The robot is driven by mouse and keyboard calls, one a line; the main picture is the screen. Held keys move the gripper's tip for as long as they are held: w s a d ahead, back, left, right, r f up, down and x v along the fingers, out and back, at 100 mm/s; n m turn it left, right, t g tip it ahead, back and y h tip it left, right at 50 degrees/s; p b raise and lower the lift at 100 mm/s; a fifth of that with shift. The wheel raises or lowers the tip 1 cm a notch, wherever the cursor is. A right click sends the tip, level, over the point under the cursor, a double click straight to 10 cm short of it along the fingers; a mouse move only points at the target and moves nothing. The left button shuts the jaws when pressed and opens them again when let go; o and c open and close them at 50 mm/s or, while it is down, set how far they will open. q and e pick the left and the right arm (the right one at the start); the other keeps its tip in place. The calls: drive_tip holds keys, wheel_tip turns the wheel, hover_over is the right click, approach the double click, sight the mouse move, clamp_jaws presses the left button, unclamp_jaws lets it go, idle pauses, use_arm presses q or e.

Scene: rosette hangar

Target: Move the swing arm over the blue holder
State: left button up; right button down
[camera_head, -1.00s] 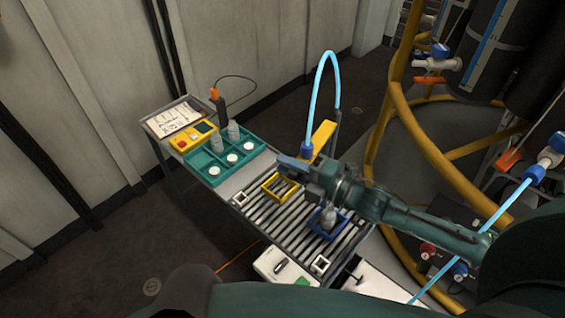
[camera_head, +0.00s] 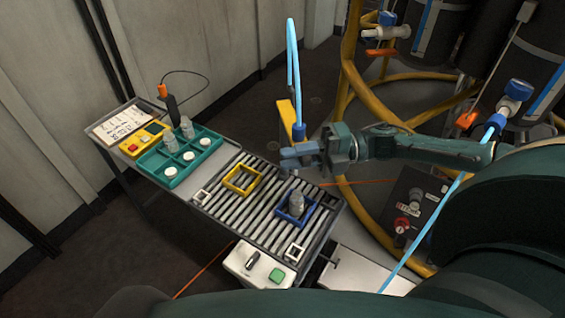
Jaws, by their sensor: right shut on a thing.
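The yellow swing arm (camera_head: 286,116) stands behind the slatted table, with a blue fitting (camera_head: 299,132) and a light-blue hose at its end. My right gripper (camera_head: 291,156) is shut at the lower end of this fitting; its fingers hide the part they grip. The blue holder (camera_head: 281,214) is a square frame on the slats, with a grey bottle (camera_head: 297,201) upright inside. In the picture the fitting and gripper are above the blue holder, apart from the bottle; the exact alignment in depth is unclear. The yellow holder (camera_head: 228,184) to the left is empty. My left gripper is out of view.
A teal tray (camera_head: 151,166) with bottles and white caps sits at the table's left, beside a yellow button box (camera_head: 133,145) and a clipboard (camera_head: 119,124). A white box with a green button (camera_head: 276,275) is at the front edge. Yellow pipes stand at right.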

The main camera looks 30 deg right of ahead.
drive_tip(key=shift+s+d+g, duration=0.1)
drive_tip(key=shift+d+g, duration=0.2)
drive_tip(key=shift+d, duration=0.05)
drive_tip(key=c, duration=1.3)
unclamp_jaws()
drive_tip(key=shift+d, duration=0.1)
